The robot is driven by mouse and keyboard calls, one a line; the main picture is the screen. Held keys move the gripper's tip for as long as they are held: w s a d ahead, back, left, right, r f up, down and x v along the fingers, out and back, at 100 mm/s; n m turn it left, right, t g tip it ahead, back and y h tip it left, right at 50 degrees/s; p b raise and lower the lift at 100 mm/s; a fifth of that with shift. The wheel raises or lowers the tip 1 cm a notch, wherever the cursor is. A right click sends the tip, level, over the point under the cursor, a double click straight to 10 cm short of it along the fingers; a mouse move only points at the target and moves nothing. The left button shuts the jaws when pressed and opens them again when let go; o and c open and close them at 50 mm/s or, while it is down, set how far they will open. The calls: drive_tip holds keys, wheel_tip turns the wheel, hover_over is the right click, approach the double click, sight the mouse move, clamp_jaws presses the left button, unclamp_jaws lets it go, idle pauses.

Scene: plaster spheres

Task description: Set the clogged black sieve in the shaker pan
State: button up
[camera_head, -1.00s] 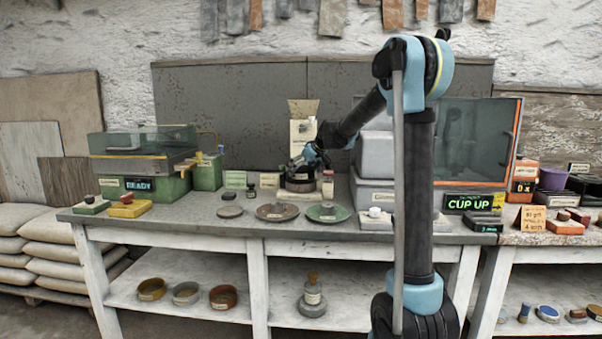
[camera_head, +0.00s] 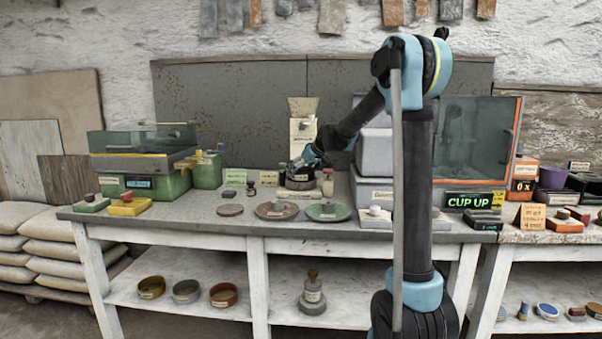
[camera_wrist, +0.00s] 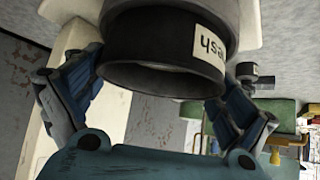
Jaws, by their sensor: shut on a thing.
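The black sieve (camera_wrist: 145,75) is a short dark cylinder with a white label ending in "sh", upside down in the wrist view. My gripper (camera_wrist: 155,92) has a finger on each side of it and is shut on it. In the head view my gripper (camera_head: 297,167) is at the back middle of the bench, low in front of a pale upright machine (camera_head: 303,133). The sieve (camera_head: 299,184) shows there as a small dark shape over the machine's pale base. The pan is not clearly visible, and I cannot tell whether the sieve rests in it.
A small jar (camera_head: 328,183) stands close to the right of my gripper. A brown dish (camera_head: 277,210) and a green dish (camera_head: 328,212) lie in front. A green machine (camera_head: 145,180) stands left, and a clear-fronted cabinet (camera_head: 470,140) right. Several bowls are on the shelf below.

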drive_tip(key=shift+f, duration=0.2)
drive_tip(key=o, duration=0.8)
drive_tip(key=shift+r, duration=0.2)
drive_tip(key=shift+r, duration=1.8)
